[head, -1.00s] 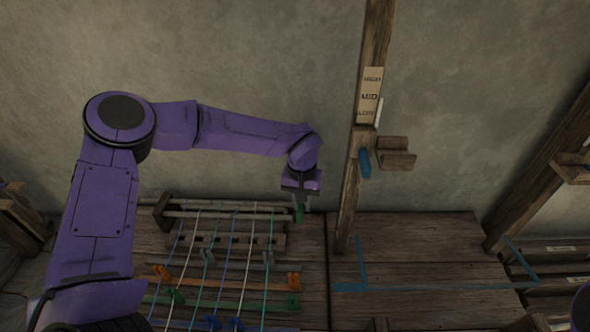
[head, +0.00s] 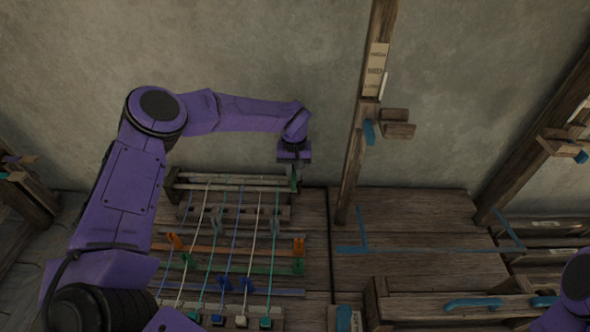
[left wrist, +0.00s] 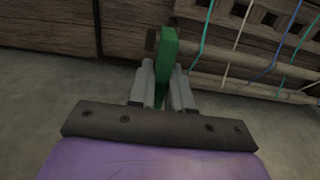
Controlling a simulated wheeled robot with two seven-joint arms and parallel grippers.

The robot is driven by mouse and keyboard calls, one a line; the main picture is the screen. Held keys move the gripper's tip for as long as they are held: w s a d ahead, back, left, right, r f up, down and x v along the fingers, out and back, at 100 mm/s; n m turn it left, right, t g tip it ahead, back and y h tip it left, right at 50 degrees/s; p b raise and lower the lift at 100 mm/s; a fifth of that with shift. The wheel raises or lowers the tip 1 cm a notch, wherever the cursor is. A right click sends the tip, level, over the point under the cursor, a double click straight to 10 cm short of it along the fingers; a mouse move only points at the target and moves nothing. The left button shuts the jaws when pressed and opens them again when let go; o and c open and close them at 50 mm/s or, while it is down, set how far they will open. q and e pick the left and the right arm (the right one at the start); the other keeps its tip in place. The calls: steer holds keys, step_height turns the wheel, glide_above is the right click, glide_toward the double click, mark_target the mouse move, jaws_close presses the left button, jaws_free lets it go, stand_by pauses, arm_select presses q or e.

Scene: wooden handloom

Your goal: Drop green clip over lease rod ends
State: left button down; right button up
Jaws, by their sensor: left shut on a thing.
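My left gripper (head: 293,163) points down at the back right corner of the loom frame. It is shut on the green clip (left wrist: 168,48), which stands up between the two grey fingers in the left wrist view. In the head view the clip (head: 294,179) is a small dark green shape at the right ends of the two lease rods (head: 235,178). The rods also show in the left wrist view (left wrist: 255,89), to the right of the clip. I cannot tell whether the clip touches the rods. My right gripper is out of view.
Coloured warp threads (head: 232,235) run forward over the rods. An orange bar (head: 215,249) and a green bar (head: 275,268) with clips cross the loom. A wooden post (head: 352,160) stands right of the gripper. The wooden tabletop (head: 410,212) beyond it is mostly bare.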

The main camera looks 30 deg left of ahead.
arm_select(q)
steer(key=shift+w+f, duration=0.15)
steer(key=shift+w, duration=0.15)
steer(key=shift+s+f+b, duration=0.25)
steer(key=shift+f+b, duration=0.05)
steer(key=shift+b, duration=0.1)
steer(key=shift+w+f+b, duration=0.15)
steer(key=shift+f+b, duration=0.3)
steer(key=shift+f, duration=0.4)
steer(key=c, duration=1)
jaws_free()
steer(key=shift+r, duration=0.15)
step_height(320, 180, up, 10)
steer(key=shift+b, duration=1.05)
steer(key=shift+r, duration=0.3)
